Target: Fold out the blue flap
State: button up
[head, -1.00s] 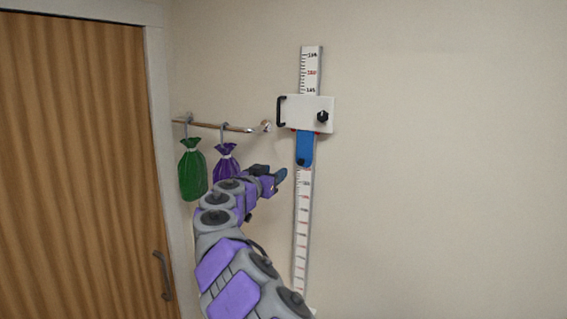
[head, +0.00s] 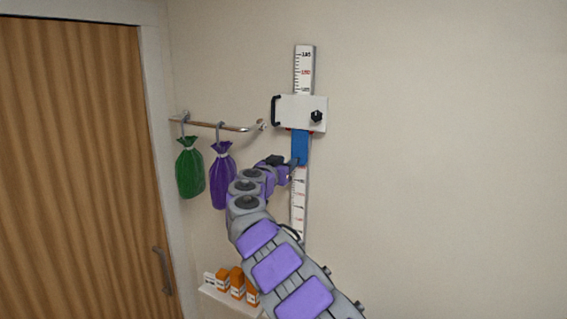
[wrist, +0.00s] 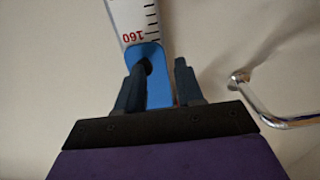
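The blue flap (head: 300,147) hangs flat against the white measuring scale (head: 305,70), just below the white slider block (head: 300,113). I cannot tell whether either finger touches the flap or knob.
A metal rail (head: 222,126) left of the scale carries a green bag (head: 190,168) and a purple bag (head: 222,178). A wooden door (head: 75,170) is at the left. A low shelf holds orange boxes (head: 237,284). The wall to the right is clear.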

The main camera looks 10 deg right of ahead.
aim_at(302, 160)
jog(key=d, duration=0.2)
jog(key=shift+s+d+r, duration=0.3)
jog(key=shift+s+r, duration=0.05)
jog(key=shift+w+d+f, duration=0.25)
jog(key=shift+w+d, duration=0.15)
jog(key=shift+d, duration=0.1)
jog(key=shift+w+d+f, duration=0.15)
jog(key=shift+w+d, duration=0.05)
jog(key=shift+d, duration=0.05)
jog(key=shift+c, duration=0.7)
jog(key=shift+d, duration=0.1)
jog(key=shift+c, duration=0.8)
jog(key=shift+w+a+f, duration=0.1)
jog(key=shift+w+a, duration=0.1)
jog(key=shift+a, duration=0.55)
jog(key=c, duration=0.4)
jog(key=shift+s, duration=0.15)
grip_shut()
